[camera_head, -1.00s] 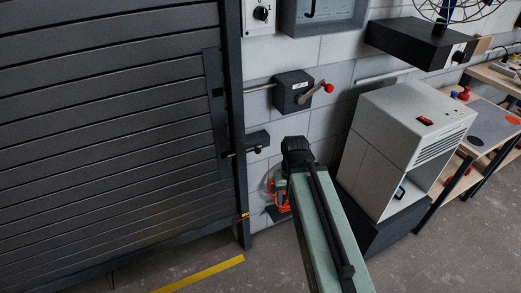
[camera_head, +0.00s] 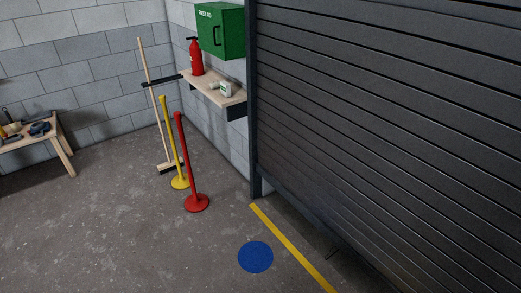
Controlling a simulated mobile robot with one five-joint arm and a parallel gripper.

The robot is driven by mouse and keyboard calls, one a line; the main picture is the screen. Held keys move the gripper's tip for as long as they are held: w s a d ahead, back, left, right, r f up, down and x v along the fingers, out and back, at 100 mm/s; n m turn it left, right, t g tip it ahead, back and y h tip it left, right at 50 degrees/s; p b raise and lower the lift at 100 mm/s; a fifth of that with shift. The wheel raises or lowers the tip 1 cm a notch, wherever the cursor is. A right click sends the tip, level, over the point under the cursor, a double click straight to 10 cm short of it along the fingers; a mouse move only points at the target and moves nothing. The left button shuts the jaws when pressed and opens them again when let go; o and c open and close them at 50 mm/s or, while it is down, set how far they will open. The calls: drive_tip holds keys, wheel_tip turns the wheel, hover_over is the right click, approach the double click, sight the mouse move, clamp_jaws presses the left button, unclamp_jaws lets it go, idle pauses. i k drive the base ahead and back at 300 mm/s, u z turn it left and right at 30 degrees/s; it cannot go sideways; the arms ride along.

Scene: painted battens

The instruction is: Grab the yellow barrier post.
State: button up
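The yellow barrier post (camera_head: 172,143) stands upright on a round yellow base on the floor, left of the middle in the head view. A red barrier post (camera_head: 187,160) stands just to its right and nearer to me, and its base is close to the yellow base. The yellow post's shaft is in plain sight. My gripper is not in view.
A broom (camera_head: 153,105) leans behind the yellow post. A wall shelf (camera_head: 223,97) holds a fire extinguisher (camera_head: 196,58), under a green first aid box (camera_head: 220,31). A dark shutter (camera_head: 400,120) fills the right. Floor in front is free, with a blue disc (camera_head: 255,257).

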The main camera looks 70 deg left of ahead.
sight(181, 181)
drive_tip(key=u, duration=3.65)
drive_tip(key=i, duration=1.55)
drive_tip(key=u, duration=0.95)
drive_tip(key=i, duration=2.5)
drive_tip(key=z, duration=0.25)
drive_tip(key=i, duration=1.9)
drive_tip(key=z, duration=1.65)
drive_tip(key=i, duration=1.2)
drive_tip(key=z, duration=0.65)
drive_tip(key=k, duration=0.75)
drive_tip(key=z, duration=0.05)
